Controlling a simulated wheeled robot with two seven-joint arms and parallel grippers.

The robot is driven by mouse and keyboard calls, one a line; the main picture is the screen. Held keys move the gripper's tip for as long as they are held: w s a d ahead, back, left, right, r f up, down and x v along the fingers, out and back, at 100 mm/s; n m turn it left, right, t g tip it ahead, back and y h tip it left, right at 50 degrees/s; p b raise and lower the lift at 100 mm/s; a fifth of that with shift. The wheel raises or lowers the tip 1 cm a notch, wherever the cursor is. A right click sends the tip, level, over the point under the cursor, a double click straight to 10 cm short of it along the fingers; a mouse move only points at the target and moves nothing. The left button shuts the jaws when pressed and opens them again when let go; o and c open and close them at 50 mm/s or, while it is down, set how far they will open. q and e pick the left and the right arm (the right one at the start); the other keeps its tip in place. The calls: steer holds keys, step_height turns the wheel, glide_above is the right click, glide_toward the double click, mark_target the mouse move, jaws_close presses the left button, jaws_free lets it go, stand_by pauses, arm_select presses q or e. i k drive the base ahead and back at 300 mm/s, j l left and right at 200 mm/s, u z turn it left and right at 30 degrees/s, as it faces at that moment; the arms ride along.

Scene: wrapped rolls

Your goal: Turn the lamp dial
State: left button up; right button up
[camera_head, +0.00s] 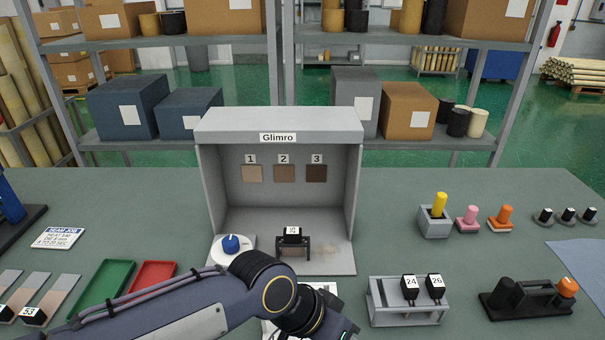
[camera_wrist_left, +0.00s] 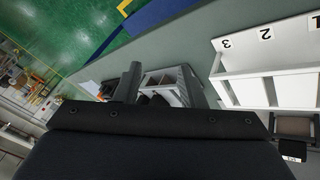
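The lamp dial (camera_head: 231,243) is a blue knob on a round white base at the front left of the grey booth (camera_head: 279,123) marked "Glimro". My left arm crosses in front of the booth at the bottom, its wrist to the right of the dial and nearer me. Its fingertips are cut off or hidden in the head view. In the left wrist view, my left gripper (camera_wrist_left: 160,88) shows two dark fingers apart, with nothing visibly held. A pale structure with dark parts shows beyond them. The dial is not seen in that view. My right gripper is not in view.
A small black stand with a labelled block (camera_head: 292,233) sits inside the booth, right of the dial. A grey rack (camera_head: 408,314) with blocks 24 and 26 stands at the front right. Green (camera_head: 103,285) and red (camera_head: 152,275) trays lie left, near my arm.

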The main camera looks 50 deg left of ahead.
mark_target(229, 243)
steer(key=u, duration=1.85)
